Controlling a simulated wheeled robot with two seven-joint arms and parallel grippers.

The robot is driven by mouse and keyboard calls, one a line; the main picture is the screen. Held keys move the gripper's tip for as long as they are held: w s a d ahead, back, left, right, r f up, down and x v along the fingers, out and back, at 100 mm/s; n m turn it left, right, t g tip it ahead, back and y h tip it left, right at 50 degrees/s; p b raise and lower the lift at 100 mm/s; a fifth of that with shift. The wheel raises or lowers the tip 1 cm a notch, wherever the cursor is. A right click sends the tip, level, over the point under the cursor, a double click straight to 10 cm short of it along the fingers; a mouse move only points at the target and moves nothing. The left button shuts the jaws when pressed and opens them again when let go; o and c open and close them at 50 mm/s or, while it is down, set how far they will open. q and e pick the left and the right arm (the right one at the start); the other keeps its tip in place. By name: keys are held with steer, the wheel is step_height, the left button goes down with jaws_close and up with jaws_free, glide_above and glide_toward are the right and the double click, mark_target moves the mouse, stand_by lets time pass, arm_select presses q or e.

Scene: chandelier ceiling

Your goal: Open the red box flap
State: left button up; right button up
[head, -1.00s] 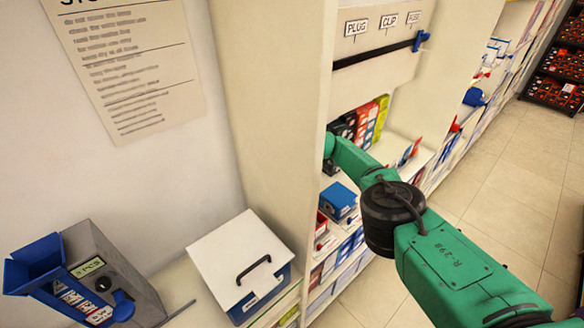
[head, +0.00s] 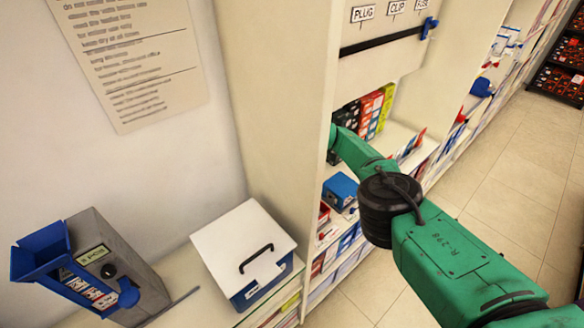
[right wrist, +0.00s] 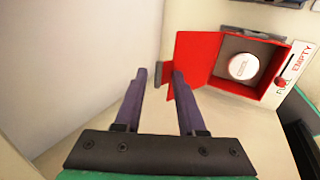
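The red box (right wrist: 273,90) shows at the upper right of the right wrist view, with a round white object (right wrist: 243,66) inside. Its red flap (right wrist: 198,58) stands swung out to the left, so the inside shows. My right gripper (right wrist: 159,77) has its two dark fingers apart. The right fingertip overlaps the flap's left edge; I cannot tell whether they touch. A small grey piece (right wrist: 158,84) shows between the fingertips. In the head view my green right arm (head: 440,245) reaches into the shelf, and its gripper is hidden by the side panel. My left gripper is out of view.
A pale shelf panel (head: 285,90) stands left of the arm. A label with EMPTY on it (right wrist: 297,62) is beside the box. A blue-and-grey dispenser (head: 95,265) and a white-lidded blue box (head: 243,250) stand on the lower left counter. The aisle floor at right is clear.

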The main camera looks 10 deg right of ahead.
steer(key=shift+w+r, duration=0.1)
steer(key=shift+r, duration=0.05)
steer(key=shift+p+v, duration=0.9)
steer(key=shift+v, duration=0.05)
steer(key=v, duration=1.2)
steer(key=shift+r+b, duration=0.2)
steer(key=shift+b, duration=0.1)
steer(key=shift+d+f, duration=0.1)
steer(key=shift+d, duration=0.05)
